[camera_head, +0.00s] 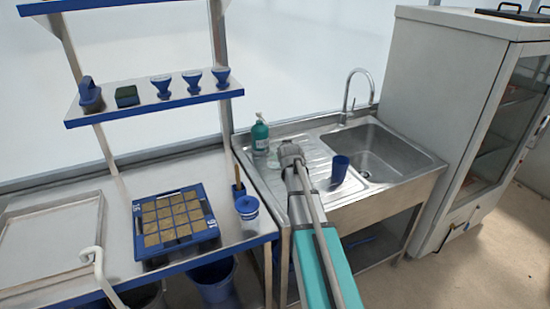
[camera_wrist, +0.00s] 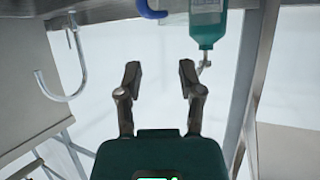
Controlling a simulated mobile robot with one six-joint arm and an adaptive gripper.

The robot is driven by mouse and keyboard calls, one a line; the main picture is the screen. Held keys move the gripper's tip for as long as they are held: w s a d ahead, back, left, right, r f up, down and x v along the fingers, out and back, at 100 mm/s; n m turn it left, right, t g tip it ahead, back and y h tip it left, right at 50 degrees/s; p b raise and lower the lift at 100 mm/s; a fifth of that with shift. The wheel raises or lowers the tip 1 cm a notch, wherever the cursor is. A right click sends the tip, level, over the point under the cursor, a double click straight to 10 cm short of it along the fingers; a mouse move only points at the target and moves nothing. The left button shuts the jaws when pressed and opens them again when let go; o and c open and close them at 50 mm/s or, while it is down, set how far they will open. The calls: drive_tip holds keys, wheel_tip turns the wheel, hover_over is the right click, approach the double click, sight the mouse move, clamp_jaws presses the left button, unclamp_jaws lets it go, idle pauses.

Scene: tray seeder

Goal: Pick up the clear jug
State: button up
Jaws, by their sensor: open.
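A small pale, see-through shape, which looks like the clear jug (camera_head: 274,160), stands on the sink's drainboard beside the green soap bottle (camera_head: 260,136). It is partly hidden by my arm. My gripper (camera_wrist: 160,72) is open in the wrist view, with nothing between its fingers. In the head view the arm's end (camera_head: 291,152) is over the drainboard, close to the jug; the fingers do not show clearly there. The wrist view is upside down. A curved blue piece (camera_wrist: 150,9) shows at its top edge; I cannot tell whether it is the jug's handle.
The soap bottle (camera_wrist: 208,22) is close to the gripper's side. A blue cup (camera_head: 340,168) stands right of my arm by the sink basin (camera_head: 385,160). The tap (camera_head: 350,95) rises behind. A blue seed tray (camera_head: 150,262) and a blue-and-white pot (camera_head: 247,208) are on the left bench.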

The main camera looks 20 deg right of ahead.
sight(276, 155)
drive_tip(key=b+x, duration=0.2)
drive_tip(key=x, duration=0.5)
drive_tip(key=shift+b, duration=0.35)
drive_tip(key=shift+b+x, duration=1.2)
drive_tip(key=shift+x, duration=1.55)
drive_tip(key=shift+s, duration=0.1)
clamp_jaws()
